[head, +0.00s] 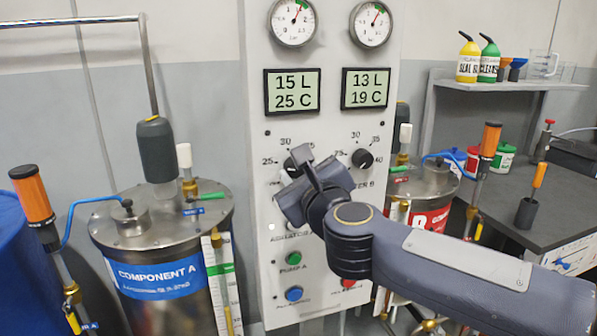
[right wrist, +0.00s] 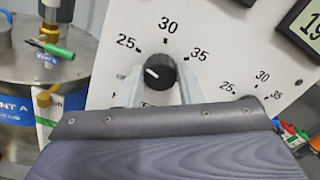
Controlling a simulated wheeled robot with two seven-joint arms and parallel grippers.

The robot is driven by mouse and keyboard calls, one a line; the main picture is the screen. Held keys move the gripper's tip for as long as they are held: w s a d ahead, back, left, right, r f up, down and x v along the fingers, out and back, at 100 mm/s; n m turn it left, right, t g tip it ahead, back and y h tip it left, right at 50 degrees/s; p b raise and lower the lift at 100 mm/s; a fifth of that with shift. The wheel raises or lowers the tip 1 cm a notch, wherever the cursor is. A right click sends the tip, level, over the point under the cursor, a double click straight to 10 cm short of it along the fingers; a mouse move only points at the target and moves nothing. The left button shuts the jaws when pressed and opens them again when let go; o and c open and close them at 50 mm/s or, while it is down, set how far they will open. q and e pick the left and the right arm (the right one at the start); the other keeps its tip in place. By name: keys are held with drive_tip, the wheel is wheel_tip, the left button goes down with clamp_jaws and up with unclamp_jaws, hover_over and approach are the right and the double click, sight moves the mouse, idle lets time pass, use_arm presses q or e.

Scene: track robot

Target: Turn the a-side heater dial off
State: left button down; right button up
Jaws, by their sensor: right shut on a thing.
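The a-side heater dial (right wrist: 160,73) is a black round knob with a white pointer mark on the white panel. In the right wrist view its mark points left, a little below the 25 label. My right gripper (right wrist: 159,86) has its two pale fingers on either side of the knob and is shut on it. In the head view the dial (head: 291,167) is partly hidden by my right gripper (head: 300,163). Labels below the dial are mostly covered. My left gripper is out of view.
The other heater dial (head: 362,158) sits to the right on the same panel. Displays (head: 292,91) and gauges (head: 294,20) are above; a green button (head: 293,258) and a blue button (head: 294,294) are below. The Component A tank (head: 165,245) stands left of the panel.

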drive_tip(key=shift+n, duration=0.3)
drive_tip(key=n+p, duration=0.3)
drive_tip(key=n, duration=0.3)
drive_tip(key=shift+a+p, duration=0.1)
drive_tip(key=shift+p, duration=0.2)
drive_tip(key=n+p, duration=0.2)
drive_tip(key=n, duration=0.3)
drive_tip(key=shift+f, duration=0.15)
drive_tip(key=shift+n, duration=0.3)
drive_tip(key=o, duration=1)
drive_tip(key=shift+c, duration=0.2)
drive_tip(key=shift+s, duration=0.1)
